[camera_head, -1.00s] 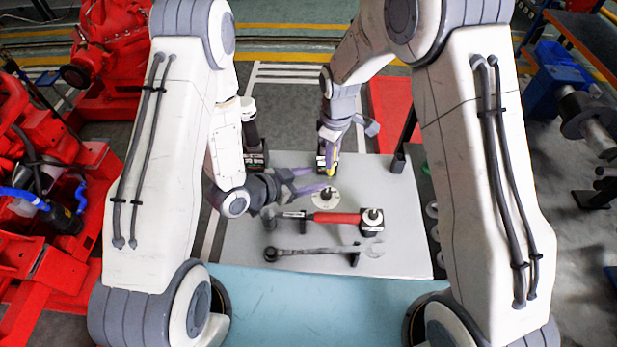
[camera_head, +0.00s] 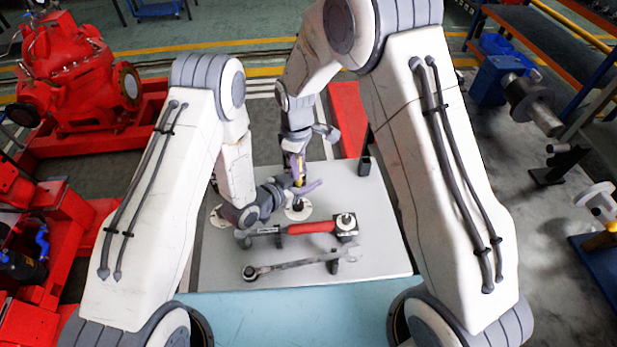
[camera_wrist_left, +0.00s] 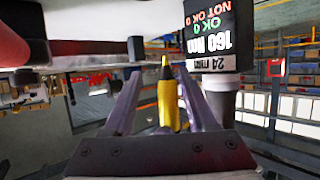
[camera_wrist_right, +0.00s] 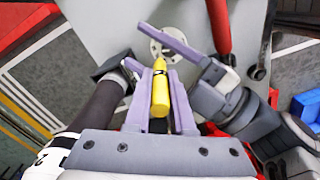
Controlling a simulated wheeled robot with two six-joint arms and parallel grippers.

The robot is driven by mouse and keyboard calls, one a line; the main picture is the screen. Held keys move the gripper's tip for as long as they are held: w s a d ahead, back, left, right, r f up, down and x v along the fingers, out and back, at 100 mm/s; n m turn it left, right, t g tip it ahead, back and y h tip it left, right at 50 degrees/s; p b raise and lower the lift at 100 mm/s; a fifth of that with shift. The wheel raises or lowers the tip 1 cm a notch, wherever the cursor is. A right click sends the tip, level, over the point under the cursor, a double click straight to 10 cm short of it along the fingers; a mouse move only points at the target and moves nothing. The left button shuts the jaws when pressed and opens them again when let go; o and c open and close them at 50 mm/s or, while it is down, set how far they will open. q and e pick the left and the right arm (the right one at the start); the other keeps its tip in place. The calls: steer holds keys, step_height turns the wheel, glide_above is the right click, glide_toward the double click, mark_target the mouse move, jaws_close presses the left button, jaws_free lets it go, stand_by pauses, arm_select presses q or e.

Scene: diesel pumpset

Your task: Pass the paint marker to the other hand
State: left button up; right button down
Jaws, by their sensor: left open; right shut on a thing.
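The yellow paint marker (camera_head: 299,181) has a dark band and a narrow tip. My right gripper (camera_wrist_right: 160,68) is shut on it and holds it above the grey table (camera_head: 375,235). My left gripper (camera_head: 308,186) is open, with its fingers at the marker's tip end. In the left wrist view the marker (camera_wrist_left: 168,95) shows between the two spread fingers of the left gripper (camera_wrist_left: 160,75). Whether they touch it I cannot tell. The right wrist view shows the left fingers around the tip end of the marker (camera_wrist_right: 160,90).
A red-handled tool (camera_head: 310,227) and a dark wrench (camera_head: 295,264) lie on the table. A round pale disc (camera_head: 298,212) lies below the grippers. Red machinery (camera_head: 75,80) is at left.

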arm_select(q)
steer(key=shift+w+d+f, duration=0.15)
steer(key=shift+w+d, duration=0.05)
steer(key=shift+d, duration=0.1)
jaws_close()
arm_select(e)
steer(key=c, duration=0.8)
jaws_free()
steer(key=shift+w, duration=0.1)
steer(key=shift+o, duration=0.6)
steer(key=shift+s, duration=0.2)
